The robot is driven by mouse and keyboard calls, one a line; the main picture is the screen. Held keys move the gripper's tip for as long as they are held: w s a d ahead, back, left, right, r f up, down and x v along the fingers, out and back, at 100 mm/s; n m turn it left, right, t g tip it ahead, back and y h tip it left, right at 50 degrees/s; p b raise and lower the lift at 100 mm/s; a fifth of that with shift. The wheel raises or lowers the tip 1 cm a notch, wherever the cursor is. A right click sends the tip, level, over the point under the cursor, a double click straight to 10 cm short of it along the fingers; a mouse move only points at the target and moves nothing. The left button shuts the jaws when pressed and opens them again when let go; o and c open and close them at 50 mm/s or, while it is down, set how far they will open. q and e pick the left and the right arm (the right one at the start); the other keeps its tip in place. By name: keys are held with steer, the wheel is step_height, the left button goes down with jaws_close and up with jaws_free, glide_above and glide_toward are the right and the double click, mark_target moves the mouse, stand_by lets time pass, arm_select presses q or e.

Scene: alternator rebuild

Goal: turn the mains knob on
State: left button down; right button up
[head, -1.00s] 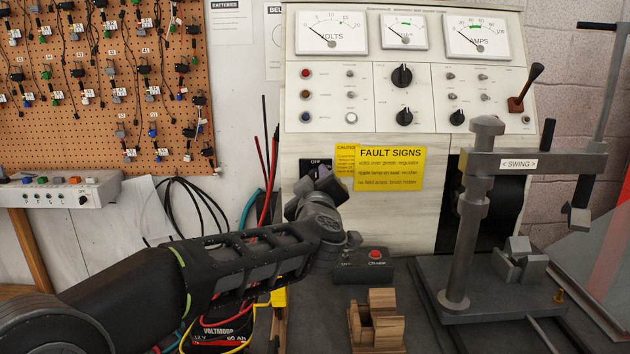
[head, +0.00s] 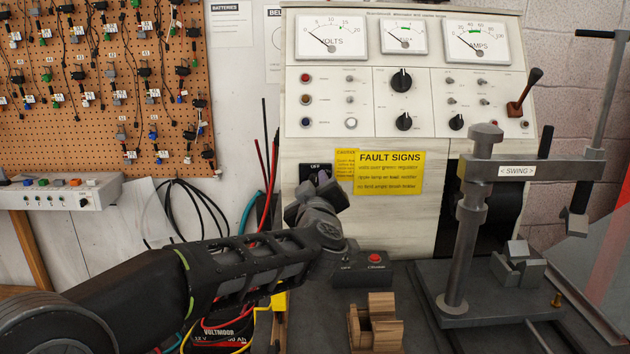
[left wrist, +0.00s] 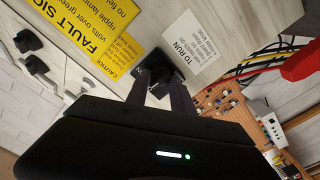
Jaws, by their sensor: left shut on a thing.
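The mains knob (left wrist: 157,89) is a dark knob on a small black plate (left wrist: 151,66) low on the white test bench's front. My left gripper (left wrist: 160,95) is shut on the knob, one finger on each side, as the left wrist view shows. In the head view the plate (head: 315,167) shows the word OFF at its top. My left gripper (head: 320,186) covers the knob and the lower part of the plate there. My right gripper is in neither view.
A yellow FAULT SIGNS label (head: 390,172) is right of the plate. Below stand a black box with a red button (head: 375,258) and a wooden block (head: 375,325). A metal swing arm stand (head: 465,220) is at the right. Red and black cables (head: 268,185) hang at the left.

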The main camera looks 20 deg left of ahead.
arm_select(q)
steer(key=m+p, duration=0.2)
steer(key=p, duration=0.1)
steer(key=m+p, duration=0.3)
steer(key=p, duration=0.1)
steer(key=m+p, duration=0.3)
steer(key=shift+d+r+p, duration=0.1)
steer(key=shift+r+p, duration=0.15)
steer(key=shift+p, duration=0.15)
steer(key=shift+f+m+p, duration=0.1)
steer(key=shift+m+p, duration=0.9)
steer(key=shift+m, duration=0.1)
steer(key=shift+f+m+p, duration=0.15)
steer(key=shift+m+p, duration=0.25)
steer(key=shift+m, duration=0.1)
steer(key=c, duration=1.1)
jaws_free()
